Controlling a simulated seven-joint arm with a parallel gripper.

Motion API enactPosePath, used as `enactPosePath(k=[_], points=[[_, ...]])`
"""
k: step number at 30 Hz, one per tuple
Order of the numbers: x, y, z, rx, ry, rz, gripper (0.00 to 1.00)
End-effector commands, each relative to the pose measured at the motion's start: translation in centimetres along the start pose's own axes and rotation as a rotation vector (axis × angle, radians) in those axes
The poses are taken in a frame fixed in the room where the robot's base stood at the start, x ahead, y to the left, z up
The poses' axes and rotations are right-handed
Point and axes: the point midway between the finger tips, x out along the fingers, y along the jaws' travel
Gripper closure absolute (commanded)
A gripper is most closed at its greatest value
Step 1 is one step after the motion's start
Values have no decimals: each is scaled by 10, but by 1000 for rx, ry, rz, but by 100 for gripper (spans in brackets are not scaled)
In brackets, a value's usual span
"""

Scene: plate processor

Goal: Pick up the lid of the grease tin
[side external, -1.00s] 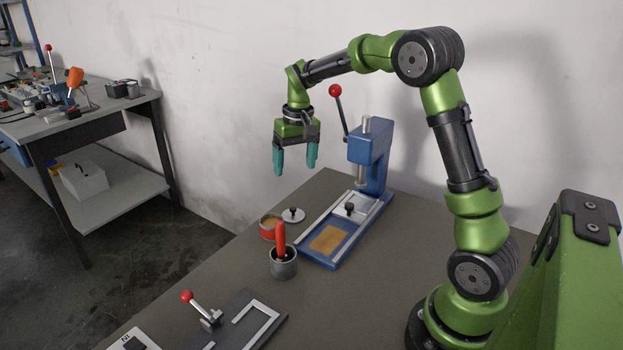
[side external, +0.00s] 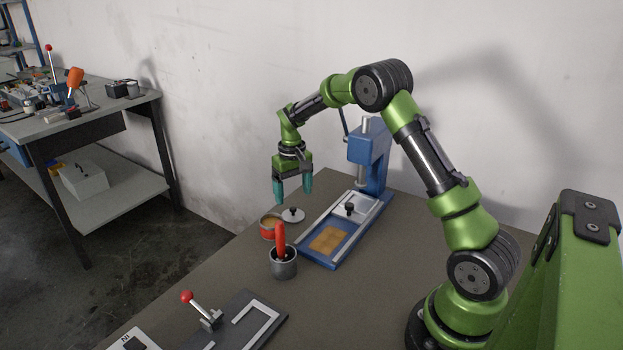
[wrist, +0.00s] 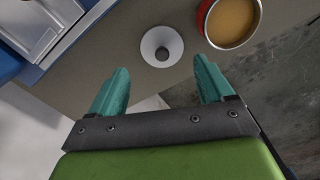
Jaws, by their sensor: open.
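The grease tin's lid (side external: 293,215) is a pale disc with a dark knob, lying on the table beside the tin. It also shows in the wrist view (wrist: 150,48), just beyond and between my fingertips. The grease tin (side external: 268,229) is red and open, with tan grease inside; in the wrist view the tin (wrist: 205,22) is at the upper right. My gripper (side external: 293,195) has teal fingers, spread apart and empty. It hangs pointing down above the lid, with a gap below the fingertips.
A blue press (side external: 369,165) with a flat bed stands right of the lid, close to my gripper. A dark cup (side external: 284,266) holding a red-handled tool stands in front of the tin. A clamp fixture (side external: 240,325) is at the near edge. The table's left edge is close to the tin.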

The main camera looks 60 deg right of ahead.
Motion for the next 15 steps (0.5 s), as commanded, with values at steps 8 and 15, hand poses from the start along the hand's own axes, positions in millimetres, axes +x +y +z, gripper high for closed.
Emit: enactPosePath(k=[8,15], points=[[29,-3,2,-1,-5,0,19],[55,-4,1,0,-1,0,19]])
